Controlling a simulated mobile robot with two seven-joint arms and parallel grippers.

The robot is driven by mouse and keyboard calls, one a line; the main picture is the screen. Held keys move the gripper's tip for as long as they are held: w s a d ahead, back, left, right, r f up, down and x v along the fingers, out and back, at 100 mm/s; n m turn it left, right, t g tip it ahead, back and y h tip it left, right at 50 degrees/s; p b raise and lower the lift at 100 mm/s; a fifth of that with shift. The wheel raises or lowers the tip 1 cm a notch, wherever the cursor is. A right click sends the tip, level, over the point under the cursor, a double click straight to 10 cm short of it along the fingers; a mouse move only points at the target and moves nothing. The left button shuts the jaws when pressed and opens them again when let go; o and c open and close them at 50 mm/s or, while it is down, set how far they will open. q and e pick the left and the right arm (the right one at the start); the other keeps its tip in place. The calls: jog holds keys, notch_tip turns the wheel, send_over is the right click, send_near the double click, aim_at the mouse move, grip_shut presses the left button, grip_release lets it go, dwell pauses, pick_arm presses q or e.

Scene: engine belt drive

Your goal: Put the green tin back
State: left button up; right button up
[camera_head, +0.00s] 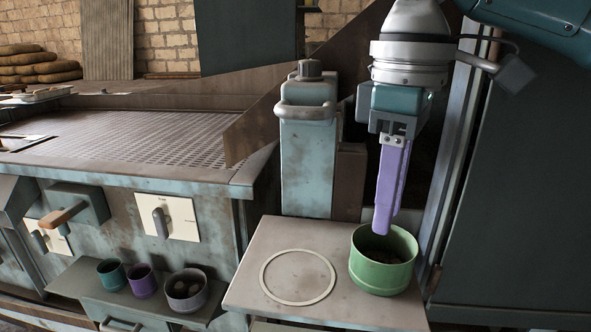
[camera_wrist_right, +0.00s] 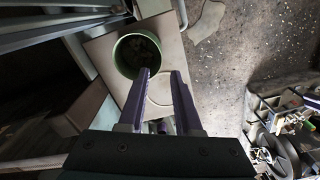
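The green tin (camera_head: 383,272) stands upright at the right of a small grey shelf, with dark brown contents inside. A pale ring mark (camera_head: 263,277) lies empty on the shelf to its left. My right gripper (camera_head: 383,228) points down over the tin, its purple finger tip at the tin's mouth. In the right wrist view the fingers (camera_wrist_right: 160,72) are apart with nothing clasped. The left finger there overlaps the mouth of the tin (camera_wrist_right: 137,54), and the right finger is outside it. Whether they touch the tin I cannot tell. My left gripper is not in view.
A pale blue canister (camera_head: 307,165) with a handle stands behind the shelf. A lower ledge at left holds a teal cup (camera_head: 111,276), a purple cup (camera_head: 142,282) and a grey pot (camera_head: 187,292). A dark cabinet (camera_head: 520,190) rises close at right.

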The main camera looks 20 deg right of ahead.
jog(key=s+a+f+t+y, duration=0.2)
jog(key=s+a+f+y, duration=0.1)
jog(key=s+a+f, duration=0.75)
jog(key=s+d+f+m+t+h, duration=0.1)
jog(key=s+d+m+h, duration=0.1)
jog(key=s+d+m, duration=0.3)
jog(key=s+d, duration=0.2)
jog(key=s, duration=0.1)
jog(key=shift+s+t+h, duration=0.2)
jog(key=shift+t+h, duration=0.1)
jog(key=shift+h, duration=0.1)
notch_tip(320, 180, up, 32)
jog(key=p, duration=3.2)
jog(key=shift+r, duration=0.2)
